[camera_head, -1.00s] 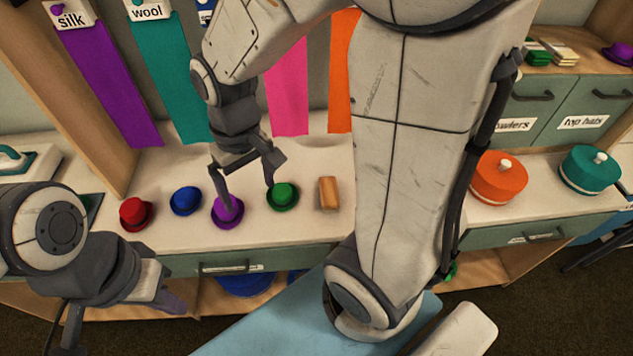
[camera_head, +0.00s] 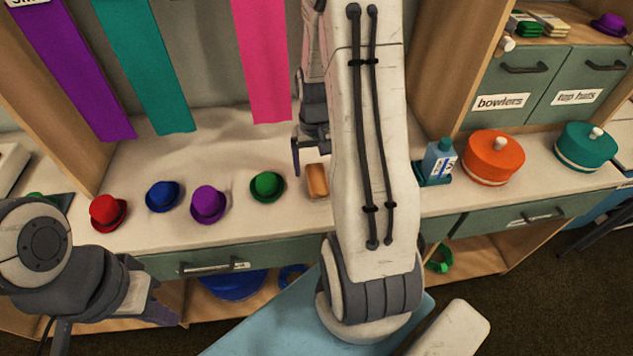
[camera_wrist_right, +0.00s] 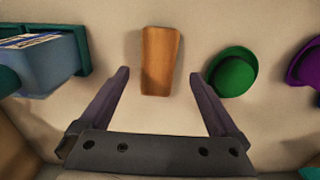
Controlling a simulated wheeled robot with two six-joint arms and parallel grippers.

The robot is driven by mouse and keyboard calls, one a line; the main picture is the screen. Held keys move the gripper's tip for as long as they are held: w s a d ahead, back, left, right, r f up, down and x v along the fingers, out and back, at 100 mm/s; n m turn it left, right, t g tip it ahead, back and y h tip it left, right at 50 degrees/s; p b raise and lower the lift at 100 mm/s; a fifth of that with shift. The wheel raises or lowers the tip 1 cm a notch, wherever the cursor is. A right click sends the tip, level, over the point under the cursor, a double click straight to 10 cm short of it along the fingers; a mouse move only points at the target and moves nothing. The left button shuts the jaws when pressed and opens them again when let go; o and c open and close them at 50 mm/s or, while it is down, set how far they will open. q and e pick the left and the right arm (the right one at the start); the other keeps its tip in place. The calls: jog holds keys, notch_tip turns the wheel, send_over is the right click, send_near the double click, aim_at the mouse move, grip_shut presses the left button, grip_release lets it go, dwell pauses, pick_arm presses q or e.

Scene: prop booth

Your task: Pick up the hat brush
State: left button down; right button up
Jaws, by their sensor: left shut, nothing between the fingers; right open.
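The hat brush (camera_head: 317,181), a small block with a wooden-brown top, lies on the white counter right of the green hat. In the right wrist view the brush (camera_wrist_right: 160,60) is just ahead of my right gripper (camera_wrist_right: 159,76), centred between its two spread fingers and not gripped. In the head view my right gripper (camera_head: 311,152) is above and behind the brush, partly hidden by my own arm. My left gripper (camera_head: 166,308) is shut and empty at the lower left, in front of the counter and away from the brush.
Red (camera_head: 107,212), blue (camera_head: 164,196), purple (camera_head: 208,203) and green (camera_head: 267,187) hats stand in a row left of the brush. A blue bottle (camera_head: 439,160) stands to the right, beside orange (camera_head: 493,158) and teal (camera_head: 587,147) round boxes. Ribbons hang behind.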

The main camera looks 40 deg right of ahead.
aim_at(317, 177)
notch_tip(317, 177, down, 5)
jog(key=shift+s+d+r, duration=0.1)
jog(key=shift+d, duration=0.05)
jog(key=c, duration=1.5)
notch_tip(317, 177, up, 10)
